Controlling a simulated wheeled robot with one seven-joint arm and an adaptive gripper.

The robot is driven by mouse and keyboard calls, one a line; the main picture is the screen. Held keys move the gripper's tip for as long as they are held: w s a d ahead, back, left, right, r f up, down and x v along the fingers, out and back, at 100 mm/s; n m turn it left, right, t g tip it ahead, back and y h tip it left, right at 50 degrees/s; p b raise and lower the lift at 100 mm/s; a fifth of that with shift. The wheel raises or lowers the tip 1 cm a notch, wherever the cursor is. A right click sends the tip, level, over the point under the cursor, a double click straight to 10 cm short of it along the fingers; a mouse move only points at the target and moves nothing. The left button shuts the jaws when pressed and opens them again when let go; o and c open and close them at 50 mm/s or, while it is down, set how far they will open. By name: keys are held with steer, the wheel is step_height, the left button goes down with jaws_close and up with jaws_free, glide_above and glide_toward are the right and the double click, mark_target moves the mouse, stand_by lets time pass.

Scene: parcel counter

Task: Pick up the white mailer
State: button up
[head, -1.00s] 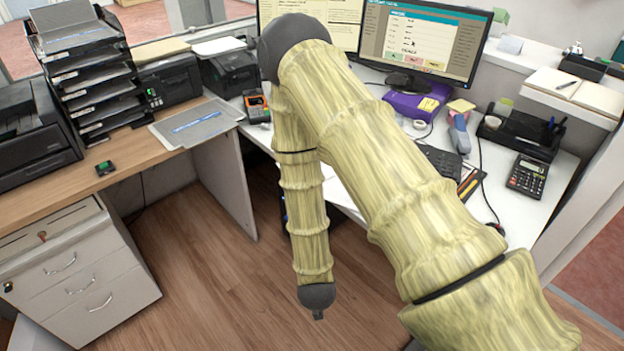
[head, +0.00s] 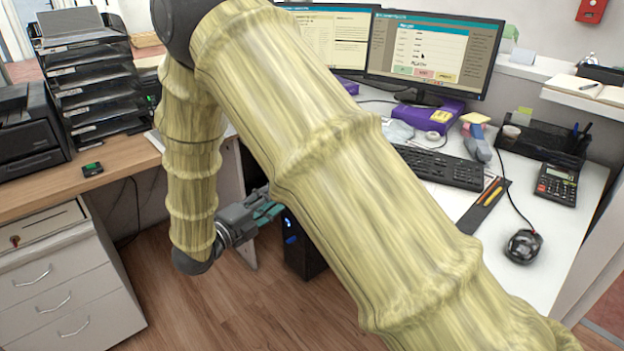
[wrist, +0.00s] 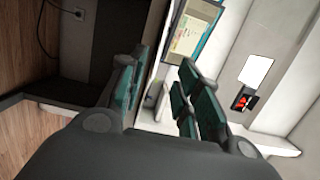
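I cannot pick out a white mailer for certain in either view. A flat grey sheet (head: 155,139) on the left desk shows only at its edge, the rest hidden behind my arm. A small pale, crumpled item (head: 399,131) lies on the white desk behind the keyboard; I cannot tell what it is. My gripper (head: 268,211) is below and beside the desks, pointing right in the head view. In the wrist view its teal-padded fingers (wrist: 160,92) stand apart with nothing between them. My arm hides much of the white desk.
The white desk (head: 448,202) holds monitors (head: 435,55), a keyboard (head: 440,166), a mouse (head: 523,245) and a calculator (head: 556,184). A black computer case (head: 302,247) stands below. Letter trays (head: 92,85) and drawers (head: 62,285) are left. Open floor (head: 220,310) lies in front.

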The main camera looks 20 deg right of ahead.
steer(key=shift+b+x, duration=0.8)
steer(key=shift+x, duration=4.4)
steer(key=shift+s+d, duration=0.1)
steer(key=shift+s, duration=0.1)
jaws_close()
